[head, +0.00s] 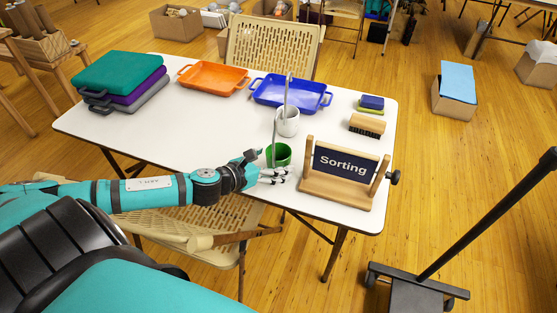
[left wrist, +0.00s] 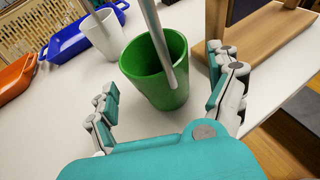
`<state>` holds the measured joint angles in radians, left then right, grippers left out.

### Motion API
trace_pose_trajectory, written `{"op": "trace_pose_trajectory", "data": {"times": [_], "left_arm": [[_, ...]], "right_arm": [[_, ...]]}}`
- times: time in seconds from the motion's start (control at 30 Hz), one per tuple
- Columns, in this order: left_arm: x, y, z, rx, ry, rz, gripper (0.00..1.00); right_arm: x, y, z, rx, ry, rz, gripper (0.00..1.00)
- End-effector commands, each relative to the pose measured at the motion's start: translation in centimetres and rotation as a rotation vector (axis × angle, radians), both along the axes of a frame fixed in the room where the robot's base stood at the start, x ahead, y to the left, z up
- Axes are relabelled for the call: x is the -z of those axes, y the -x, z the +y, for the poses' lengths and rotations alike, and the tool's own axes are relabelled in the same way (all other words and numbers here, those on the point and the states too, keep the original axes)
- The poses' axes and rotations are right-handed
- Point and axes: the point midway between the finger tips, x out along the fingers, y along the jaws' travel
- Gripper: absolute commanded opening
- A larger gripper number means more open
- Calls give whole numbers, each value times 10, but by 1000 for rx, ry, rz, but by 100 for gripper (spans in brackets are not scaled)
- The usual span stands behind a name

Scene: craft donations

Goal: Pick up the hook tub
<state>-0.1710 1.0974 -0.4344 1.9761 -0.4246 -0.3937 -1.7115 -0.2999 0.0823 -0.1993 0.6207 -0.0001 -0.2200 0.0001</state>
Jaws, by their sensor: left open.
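A green tub (head: 279,154) with a long thin grey rod standing in it is near the table's front edge; it fills the middle of the left wrist view (left wrist: 146,78). A white tub (head: 287,122), also with a rod, stands behind it. Which of them is called the hook tub is not labelled. My left gripper (head: 272,164) is open, its fingers apart at the near side of the green tub, one toward each side in the left wrist view. Nothing is held. My right gripper is out of view.
A wooden "Sorting" sign stand (head: 340,188) is close to the right of the green tub. The table's left middle is clear.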

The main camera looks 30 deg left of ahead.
Motion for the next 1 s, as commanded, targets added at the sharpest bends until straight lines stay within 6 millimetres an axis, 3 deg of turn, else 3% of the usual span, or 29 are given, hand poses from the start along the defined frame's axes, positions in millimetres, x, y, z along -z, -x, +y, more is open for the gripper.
{"op": "trace_pose_trajectory", "data": {"times": [0.2, 0.5, 1.0], "left_arm": [[8, -25, -4, -3, 1, -2, 90], [11, -29, -5, 0, 1, 1, 90], [11, -28, -5, -1, 0, 1, 26]], "right_arm": [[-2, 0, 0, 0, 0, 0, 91], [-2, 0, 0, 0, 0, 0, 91], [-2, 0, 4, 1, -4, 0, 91]]}}
